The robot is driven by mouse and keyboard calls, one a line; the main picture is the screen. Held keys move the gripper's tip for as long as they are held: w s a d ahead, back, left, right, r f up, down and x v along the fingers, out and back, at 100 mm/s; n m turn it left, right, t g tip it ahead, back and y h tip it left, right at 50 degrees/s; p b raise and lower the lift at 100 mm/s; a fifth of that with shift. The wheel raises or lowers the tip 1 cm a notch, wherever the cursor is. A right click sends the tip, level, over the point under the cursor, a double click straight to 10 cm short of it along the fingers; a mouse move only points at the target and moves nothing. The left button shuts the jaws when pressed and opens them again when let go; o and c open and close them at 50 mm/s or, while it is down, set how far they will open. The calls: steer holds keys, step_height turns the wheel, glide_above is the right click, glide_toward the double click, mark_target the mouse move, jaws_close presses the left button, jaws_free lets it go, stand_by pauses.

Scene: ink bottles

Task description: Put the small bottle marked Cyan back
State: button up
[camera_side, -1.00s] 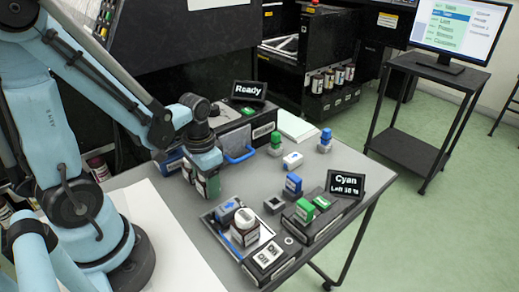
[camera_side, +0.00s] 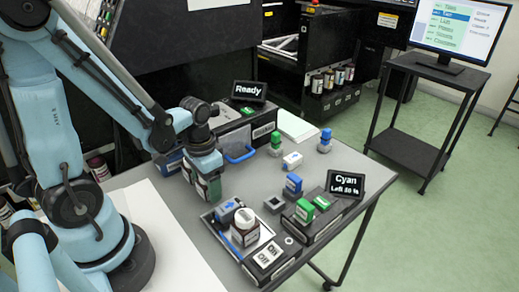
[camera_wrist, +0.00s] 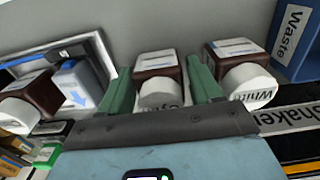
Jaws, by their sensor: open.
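My gripper (camera_side: 203,187) points down over the left part of the grey table, its green fingers apart. In the wrist view, the small brown bottle marked "Cy…" (camera_wrist: 157,67), with a white cap, is between the open fingers of my gripper (camera_wrist: 156,84). The rest of its label is hidden, and I cannot tell whether either finger touches it. In the side view, the gripper mostly hides this bottle.
A brown bottle marked "White" (camera_wrist: 238,52) stands just right of the fingers, with a blue Waste container (camera_wrist: 292,42) beyond. A tray (camera_side: 236,255) holds another white-capped bottle (camera_side: 245,228) and a blue-and-white container. Stamp-like blocks stand near the Cyan display (camera_side: 346,184).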

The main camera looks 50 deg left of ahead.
steer(key=shift+r, duration=6)
steer(key=w+d+r+t, duration=0.1)
steer(key=w+d+t, duration=0.3)
steer(key=t, duration=0.3)
steer(key=shift+d+r, duration=0.15)
steer(key=shift+d, duration=0.55)
